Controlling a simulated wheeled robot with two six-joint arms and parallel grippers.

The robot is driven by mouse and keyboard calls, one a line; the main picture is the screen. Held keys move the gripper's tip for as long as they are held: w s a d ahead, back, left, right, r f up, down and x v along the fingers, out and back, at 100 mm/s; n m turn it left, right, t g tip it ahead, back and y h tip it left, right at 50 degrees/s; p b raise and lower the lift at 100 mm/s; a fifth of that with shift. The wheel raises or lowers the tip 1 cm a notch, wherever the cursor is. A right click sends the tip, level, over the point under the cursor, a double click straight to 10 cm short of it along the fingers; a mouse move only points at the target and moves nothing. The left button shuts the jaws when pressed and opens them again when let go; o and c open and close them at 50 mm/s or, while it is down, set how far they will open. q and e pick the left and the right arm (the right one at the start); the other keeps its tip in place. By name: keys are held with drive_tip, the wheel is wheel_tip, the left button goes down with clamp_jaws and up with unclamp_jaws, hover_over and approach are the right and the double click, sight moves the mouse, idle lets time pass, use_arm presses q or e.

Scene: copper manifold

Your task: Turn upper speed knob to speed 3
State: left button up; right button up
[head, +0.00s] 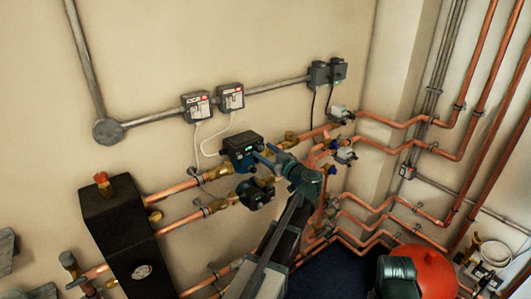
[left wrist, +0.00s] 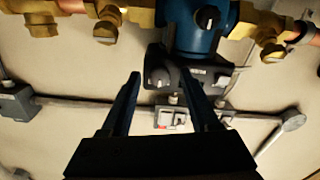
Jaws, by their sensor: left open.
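The upper pump (head: 243,148), blue with a black control box and a small green display, sits on the upper copper pipe. The lower pump (head: 255,192) sits below it. My left gripper (head: 266,153) is open beside the right side of the upper pump. In the left wrist view, a blue pump body (left wrist: 190,35) and its black box (left wrist: 190,78) are ahead of the fingers (left wrist: 158,78). A small round grey knob (left wrist: 160,77) on that box appears between the fingertips, with no visible contact. Its setting is too small to read. My right gripper is out of view.
Two switch boxes (head: 213,102) hang on a grey conduit above the pumps. A black tank (head: 120,235) stands at the left. Copper pipes and valves (head: 345,155) crowd the right, with a red vessel (head: 428,268) below. The wall above the conduit is bare.

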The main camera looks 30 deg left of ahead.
use_arm(q)
clamp_jaws()
idle(0.5)
drive_tip(key=m, duration=0.4)
drive_tip(key=shift+m, duration=0.4)
drive_tip(key=shift+s+m, duration=0.1)
drive_tip(key=shift+m, duration=1.9)
unclamp_jaws()
